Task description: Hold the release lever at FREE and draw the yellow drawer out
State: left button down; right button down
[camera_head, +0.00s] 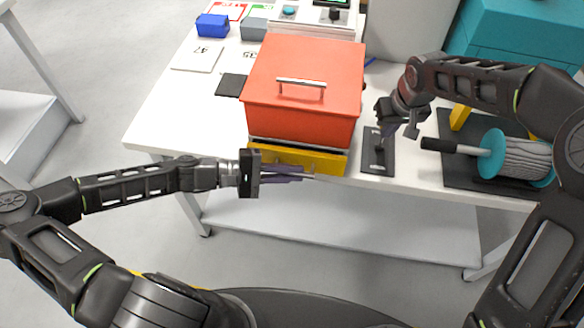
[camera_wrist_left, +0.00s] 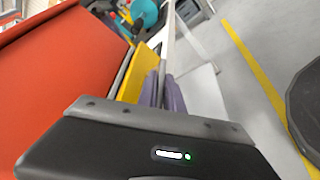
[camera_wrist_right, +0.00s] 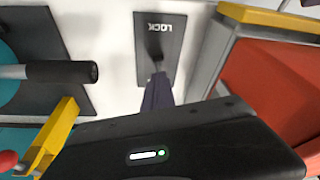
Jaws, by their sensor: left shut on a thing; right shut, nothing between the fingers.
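The yellow drawer (camera_head: 325,160) sits at the base of the red-lidded box (camera_head: 302,112); its front also shows in the left wrist view (camera_wrist_left: 139,73). My left gripper (camera_head: 298,175) is at the drawer front, its purple fingers shut on the silver drawer handle (camera_head: 309,177). The release lever (camera_head: 378,152) stands on a dark plate (camera_head: 371,166) right of the box. My right gripper (camera_head: 384,134) is shut and empty, its fingertips down at the lever. In the right wrist view, the plate's LOCK end shows; its FREE marking is hidden. Whether the fingers touch the lever is unclear.
A teal cable reel (camera_head: 522,160) with a black-handled shaft (camera_head: 438,146) lies on a dark mat at the right, close to my right gripper. Blue (camera_head: 212,25) and grey (camera_head: 254,28) blocks sit at the back left. Free floor lies in front of the table.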

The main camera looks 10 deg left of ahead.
pick_arm(q)
jog(key=s, duration=0.4)
jog(key=c, duration=1.5)
grip_release()
jog(key=shift+a, duration=0.1)
jog(key=v, duration=1.1)
jog(key=shift+s+a+r, duration=0.15)
jog(key=shift+s+a, duration=0.05)
jog(key=shift+a, duration=0.15)
